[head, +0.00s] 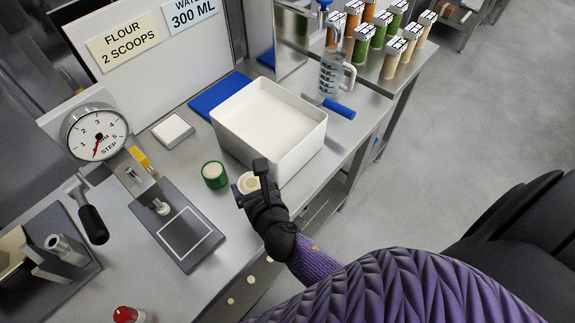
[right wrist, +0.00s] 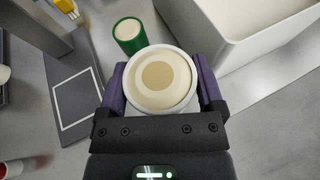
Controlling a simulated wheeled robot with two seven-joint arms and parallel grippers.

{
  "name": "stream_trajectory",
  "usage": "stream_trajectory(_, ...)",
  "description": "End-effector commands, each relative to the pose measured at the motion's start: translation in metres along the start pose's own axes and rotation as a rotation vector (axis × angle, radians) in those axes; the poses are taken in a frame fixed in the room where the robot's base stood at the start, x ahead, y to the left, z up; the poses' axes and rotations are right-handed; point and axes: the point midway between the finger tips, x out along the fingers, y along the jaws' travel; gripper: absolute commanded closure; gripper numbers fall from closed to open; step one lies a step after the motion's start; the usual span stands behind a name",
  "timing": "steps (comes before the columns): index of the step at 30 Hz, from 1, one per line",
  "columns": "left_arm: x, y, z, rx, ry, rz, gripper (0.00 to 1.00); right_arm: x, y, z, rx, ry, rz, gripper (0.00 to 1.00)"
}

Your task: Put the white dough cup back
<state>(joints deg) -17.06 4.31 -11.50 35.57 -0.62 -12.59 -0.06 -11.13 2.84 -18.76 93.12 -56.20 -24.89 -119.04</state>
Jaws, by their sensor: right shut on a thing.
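The white dough cup (right wrist: 148,60) is between the fingers of my right gripper (right wrist: 160,85) in the right wrist view, with pale dough showing in its round opening. In the head view the cup (head: 248,183) shows partly behind my right gripper (head: 254,182), which is shut on it near the front edge of the counter. I cannot tell whether the cup's bottom touches the counter. A green cup (head: 215,175) with pale content stands just left of it, also seen in the right wrist view (right wrist: 128,35). My left gripper is not in view.
A large white bin (head: 290,150) stands behind the cup. A press with a dial (head: 95,132) and a plate with a white square outline (head: 185,232) are to the left. A red-topped cup (head: 128,314) is at the lower left.

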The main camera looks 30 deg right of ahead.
Motion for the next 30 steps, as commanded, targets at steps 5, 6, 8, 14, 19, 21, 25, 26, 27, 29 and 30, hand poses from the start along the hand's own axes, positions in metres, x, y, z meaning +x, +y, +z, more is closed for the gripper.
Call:
stream_trajectory(5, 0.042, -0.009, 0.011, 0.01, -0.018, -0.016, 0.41, 0.021, 0.002, -0.049, 0.002, 0.004, 0.003, 0.91)
stream_trajectory(6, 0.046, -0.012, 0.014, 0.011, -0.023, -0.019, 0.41, 0.023, 0.002, -0.055, 0.002, 0.004, 0.003, 0.91)
stream_trajectory(8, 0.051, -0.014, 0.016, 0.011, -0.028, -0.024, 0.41, 0.025, 0.002, -0.06, 0.001, 0.003, 0.003, 0.91)
stream_trajectory(14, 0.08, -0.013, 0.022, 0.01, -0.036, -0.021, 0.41, 0.039, 0.002, -0.094, 0.002, 0.004, 0.003, 0.91)
stream_trajectory(19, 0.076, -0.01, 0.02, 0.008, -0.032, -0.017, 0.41, 0.037, 0.001, -0.09, 0.0, 0.002, 0.003, 0.91)
stream_trajectory(21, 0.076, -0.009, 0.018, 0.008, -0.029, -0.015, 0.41, 0.037, 0.001, -0.09, 0.0, 0.002, 0.003, 0.91)
stream_trajectory(25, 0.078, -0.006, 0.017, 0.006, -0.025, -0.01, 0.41, 0.038, 0.001, -0.092, 0.0, 0.002, 0.003, 0.08)
stream_trajectory(26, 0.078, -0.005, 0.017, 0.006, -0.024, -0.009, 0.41, 0.038, 0.001, -0.092, 0.0, 0.002, 0.003, 0.02)
stream_trajectory(27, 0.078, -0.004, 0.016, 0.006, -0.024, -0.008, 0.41, 0.038, 0.001, -0.092, 0.0, 0.002, 0.003, 0.0)
stream_trajectory(29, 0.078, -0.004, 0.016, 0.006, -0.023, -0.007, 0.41, 0.038, 0.001, -0.092, 0.0, 0.002, 0.003, 0.0)
stream_trajectory(30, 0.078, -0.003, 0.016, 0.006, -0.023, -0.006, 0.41, 0.038, 0.001, -0.092, 0.0, 0.002, 0.003, 0.0)
